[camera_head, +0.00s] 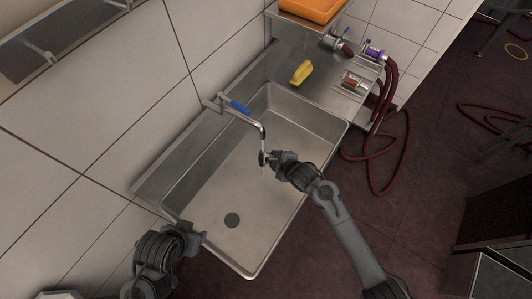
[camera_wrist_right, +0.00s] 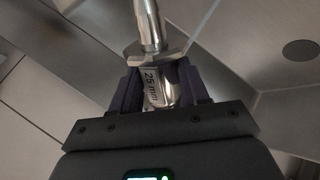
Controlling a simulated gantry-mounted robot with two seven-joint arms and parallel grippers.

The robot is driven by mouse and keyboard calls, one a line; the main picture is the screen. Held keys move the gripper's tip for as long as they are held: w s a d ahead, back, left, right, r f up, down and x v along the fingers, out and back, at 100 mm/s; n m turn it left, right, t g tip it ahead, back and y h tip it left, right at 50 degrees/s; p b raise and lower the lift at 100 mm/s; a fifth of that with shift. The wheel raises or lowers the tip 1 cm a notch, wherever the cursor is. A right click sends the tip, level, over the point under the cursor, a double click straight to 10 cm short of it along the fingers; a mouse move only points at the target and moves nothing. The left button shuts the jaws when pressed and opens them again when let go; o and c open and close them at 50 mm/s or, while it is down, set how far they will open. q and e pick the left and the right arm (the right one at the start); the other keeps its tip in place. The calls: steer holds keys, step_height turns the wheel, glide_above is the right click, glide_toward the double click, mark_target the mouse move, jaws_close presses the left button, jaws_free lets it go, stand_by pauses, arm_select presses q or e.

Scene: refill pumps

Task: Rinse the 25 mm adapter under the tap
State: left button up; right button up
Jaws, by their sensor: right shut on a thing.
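My right gripper (camera_head: 270,158) is shut on the metal 25 mm adapter (camera_head: 263,158) and holds it above the sink basin, just below the tap spout (camera_head: 263,131). In the right wrist view the adapter (camera_wrist_right: 158,82) sits between the two dark fingers, with its "25 mm" label facing the camera and a bright metal tube and flange beyond the fingertips. A thin pale streak, seemingly water, runs from the spout down to the adapter. The tap has a blue lever (camera_head: 239,107). My left gripper (camera_head: 196,240) is at the sink's near left corner; its fingers are too unclear to read.
The steel sink (camera_head: 205,190) has a round drain (camera_head: 232,220). On the steel counter beyond lie a yellow object (camera_head: 301,72), a small red-and-metal fitting (camera_head: 352,80) and purple-ended fittings (camera_head: 376,52) with dark red hoses. An orange tray (camera_head: 312,9) stands behind. The basin is otherwise clear.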

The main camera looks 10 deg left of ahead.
steer(key=s+d+r+p, duration=0.3)
steer(key=d+p, duration=0.3)
steer(key=shift+s+d, duration=0.25)
stand_by(0.3)
steer(key=shift+p, duration=0.3)
